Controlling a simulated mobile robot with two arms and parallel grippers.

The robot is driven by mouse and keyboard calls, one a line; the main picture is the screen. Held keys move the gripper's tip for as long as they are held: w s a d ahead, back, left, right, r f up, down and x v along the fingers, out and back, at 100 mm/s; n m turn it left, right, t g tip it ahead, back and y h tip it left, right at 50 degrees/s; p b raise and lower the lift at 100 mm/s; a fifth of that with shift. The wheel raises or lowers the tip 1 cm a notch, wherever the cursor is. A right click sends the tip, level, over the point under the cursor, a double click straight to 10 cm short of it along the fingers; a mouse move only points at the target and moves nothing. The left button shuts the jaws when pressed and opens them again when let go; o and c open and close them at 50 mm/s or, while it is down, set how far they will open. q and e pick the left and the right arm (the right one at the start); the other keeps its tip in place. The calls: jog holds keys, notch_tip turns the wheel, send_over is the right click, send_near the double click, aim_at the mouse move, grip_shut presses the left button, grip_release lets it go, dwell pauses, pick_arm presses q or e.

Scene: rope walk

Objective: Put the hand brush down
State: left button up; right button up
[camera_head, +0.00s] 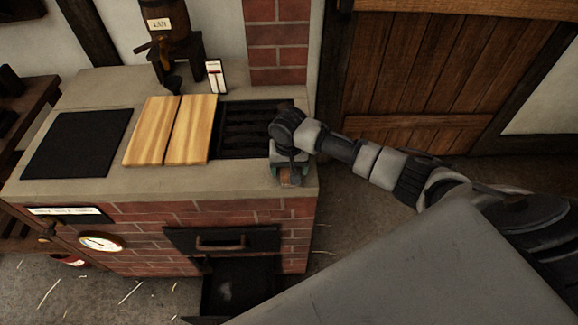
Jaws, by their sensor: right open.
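My right gripper (288,178) is open over the front right corner of the stone top of the brick stove. A small brown thing (291,181) shows between its fingers; it may be part of the hand brush, but it is too small and covered to be sure. I cannot tell whether it touches the stone. The hand and wrist hide most of that corner. My left gripper is not in view.
The brick stove (150,186) carries a black plate (77,143), two wooden boards (170,130) and a dark grate (243,132). A small barrel (166,22) stands behind. An open drawer (238,285) juts out below. The front strip of stone left of my gripper is clear.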

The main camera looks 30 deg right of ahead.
notch_tip(320, 180, up, 12)
jog(key=shift+s+a+r, duration=0.1)
jog(key=shift+r, duration=0.05)
dwell(0.3)
dwell(0.4)
